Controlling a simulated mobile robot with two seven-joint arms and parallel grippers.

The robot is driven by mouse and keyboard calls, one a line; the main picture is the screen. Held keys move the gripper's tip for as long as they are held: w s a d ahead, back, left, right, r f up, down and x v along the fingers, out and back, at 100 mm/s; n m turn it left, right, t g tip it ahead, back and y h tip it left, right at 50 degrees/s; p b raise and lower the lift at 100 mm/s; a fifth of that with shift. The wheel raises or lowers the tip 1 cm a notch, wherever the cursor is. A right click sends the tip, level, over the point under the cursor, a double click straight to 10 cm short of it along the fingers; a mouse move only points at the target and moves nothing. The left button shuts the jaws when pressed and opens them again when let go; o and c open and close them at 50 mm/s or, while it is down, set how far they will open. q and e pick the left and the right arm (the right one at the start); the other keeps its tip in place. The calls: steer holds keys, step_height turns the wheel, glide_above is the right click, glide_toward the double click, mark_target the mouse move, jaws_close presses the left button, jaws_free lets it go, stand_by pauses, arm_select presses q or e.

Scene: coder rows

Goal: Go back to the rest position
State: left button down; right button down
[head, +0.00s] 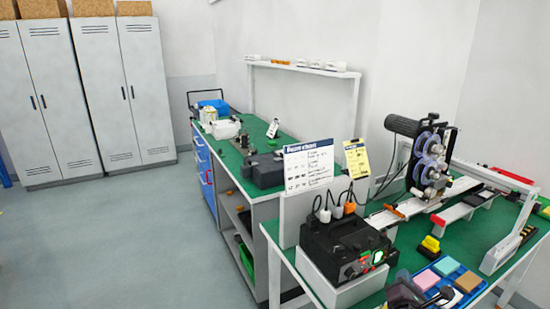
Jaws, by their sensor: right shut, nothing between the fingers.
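My right gripper (443,296) shows at the bottom edge on the right, dark grey and partly cut off by the frame. Its fingers are shut with nothing between them. It is in front of the green-topped bench (398,262), near a blue tray (462,272) that holds coloured blocks. In this view the fingertips overlap the tray's near side; I cannot tell whether they touch it. My left gripper is not in view.
A black device (330,242) with a lit panel stands on a white box left of my gripper. A coder machine (425,160) stands behind. A second green bench (225,150) and grey lockers (50,95) are farther off. The floor (110,240) at left is clear.

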steer(key=s+a+f+m+g+y, duration=0.2)
steer(key=s+a+m+y, duration=0.4)
steer(key=m, duration=0.9)
steer(key=s+a+f+m+g, duration=0.1)
steer(key=s+f+m, duration=0.3)
steer(key=s, duration=0.6)
steer(key=s+a+f+m+g, duration=0.2)
steer(key=s+a+f+m, duration=0.2)
steer(key=s, duration=0.7)
steer(key=shift+y, duration=0.3)
